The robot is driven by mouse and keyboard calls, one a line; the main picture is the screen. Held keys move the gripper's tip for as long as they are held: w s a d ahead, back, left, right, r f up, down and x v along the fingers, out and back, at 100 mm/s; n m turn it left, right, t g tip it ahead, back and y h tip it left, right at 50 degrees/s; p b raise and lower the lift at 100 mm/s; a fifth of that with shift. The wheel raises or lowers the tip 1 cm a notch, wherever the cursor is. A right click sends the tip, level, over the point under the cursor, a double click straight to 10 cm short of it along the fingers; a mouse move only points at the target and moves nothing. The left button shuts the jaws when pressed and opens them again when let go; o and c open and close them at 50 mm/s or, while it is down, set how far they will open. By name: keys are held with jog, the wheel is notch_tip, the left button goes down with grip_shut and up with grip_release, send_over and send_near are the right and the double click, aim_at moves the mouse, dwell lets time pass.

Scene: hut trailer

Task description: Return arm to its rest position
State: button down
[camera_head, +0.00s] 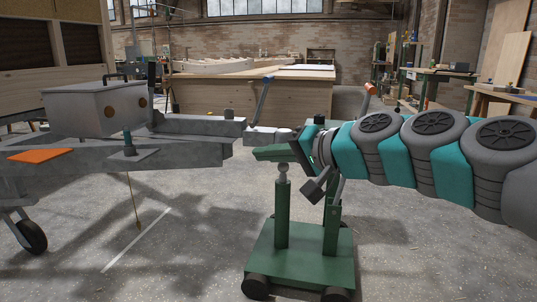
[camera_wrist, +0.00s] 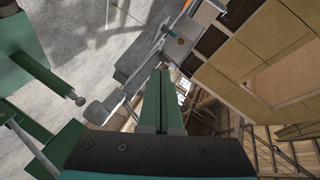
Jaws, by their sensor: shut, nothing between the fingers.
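My arm (camera_head: 433,133), teal and grey, reaches in from the right in the head view. My gripper (camera_head: 258,153) is at its left end, with green fingers closed together and nothing between them. In the wrist view the gripper (camera_wrist: 163,76) shows its two fingers side by side. A green wheeled dolly (camera_head: 300,253) stands below the gripper, its ball-topped post (camera_head: 282,215) just under the fingers. The post also shows at the left of the wrist view (camera_wrist: 42,75). The grey trailer drawbar (camera_head: 180,150) ends just left of the gripper.
A grey box (camera_head: 95,108) and an orange plate (camera_head: 40,155) sit on the trailer frame. The trailer's jockey wheel (camera_head: 31,236) is at lower left. A wooden workbench (camera_head: 250,92) stands behind, with shelving at the right. The concrete floor (camera_head: 430,260) at lower right is clear.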

jog(key=s+f+n+g+h, duration=0.2)
jog(key=s+f+g+h, duration=0.1)
jog(key=s+f, duration=0.55)
jog(key=s+f+n+g+h, duration=0.1)
jog(key=s+f+g+h, duration=0.3)
jog(key=f, duration=0.7)
jog(key=s+d+f+g+h, duration=0.2)
jog(key=s+d+f, duration=0.4)
jog(key=s+d, duration=0.25)
jog(key=s+d+f+g+h, duration=0.2)
jog(key=s+d+f, duration=0.5)
jog(key=s, duration=0.3)
notch_tip(320, 180, up, 15)
jog(key=p, duration=1.5)
jog(key=shift+s+r+h, duration=0.15)
jog(key=shift+s+h, duration=0.15)
jog(key=shift+a, duration=0.1)
